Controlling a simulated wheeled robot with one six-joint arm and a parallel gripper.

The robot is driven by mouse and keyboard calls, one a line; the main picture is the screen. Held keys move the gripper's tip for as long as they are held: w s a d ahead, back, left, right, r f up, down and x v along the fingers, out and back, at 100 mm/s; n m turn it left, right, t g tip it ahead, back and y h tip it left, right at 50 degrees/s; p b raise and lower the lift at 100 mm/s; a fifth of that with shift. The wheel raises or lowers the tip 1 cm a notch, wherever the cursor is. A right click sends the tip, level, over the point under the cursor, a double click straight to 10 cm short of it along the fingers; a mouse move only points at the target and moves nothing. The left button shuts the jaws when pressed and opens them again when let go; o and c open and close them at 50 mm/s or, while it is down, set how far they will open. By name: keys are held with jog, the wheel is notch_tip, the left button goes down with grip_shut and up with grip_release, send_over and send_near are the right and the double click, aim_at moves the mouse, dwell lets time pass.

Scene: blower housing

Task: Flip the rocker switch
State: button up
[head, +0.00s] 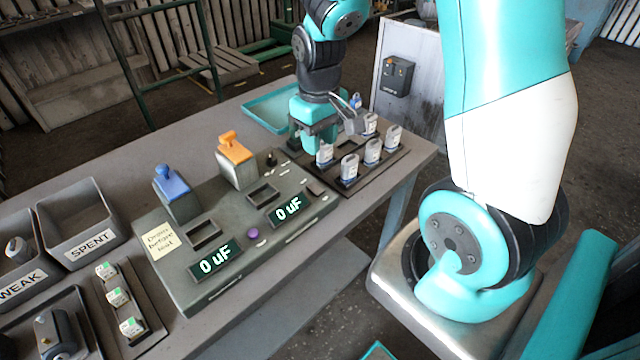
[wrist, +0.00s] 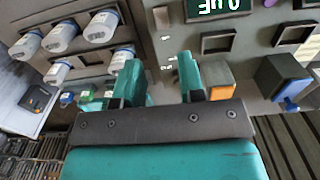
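The grey test console (head: 220,262) lies on the table with two "0 uF" displays. No part is clearly recognisable as the rocker switch. Two candidates are a small dark knob (head: 270,158) by white labels, also in the wrist view (wrist: 161,18), and a dark rectangular part (head: 316,188) near the console's right end. My gripper (head: 312,143) is low beside the console's right end, at the left edge of the capacitor tray. In the wrist view my gripper (wrist: 160,72) has its teal fingers apart, with nothing held between them.
Upright capacitors (head: 349,168) stand in a dark tray (head: 345,191) beside my gripper. A blue clamp (head: 172,182) and an orange clamp (head: 235,148) rise from the console's back. A dark box (head: 397,76) hangs on a grey panel. Bins, including SPENT (head: 85,222), are at left.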

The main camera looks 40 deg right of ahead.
aim_at(319, 191)
notch_tip(319, 191, down, 13)
jog(key=shift+p, duration=0.4)
jog(key=c, duration=0.6)
jog(key=shift+w+r+g+p, duration=0.15)
jog(key=shift+r+g+p, duration=0.15)
jog(key=shift+g+p, duration=0.5)
jog(key=shift+c, duration=0.2)
jog(key=shift+w+f+g+p, duration=0.15)
jog(key=shift+g+p, duration=0.3)
jog(key=shift+g, duration=0.25)
jog(key=o, duration=0.6)
jog(key=shift+o, duration=0.2)
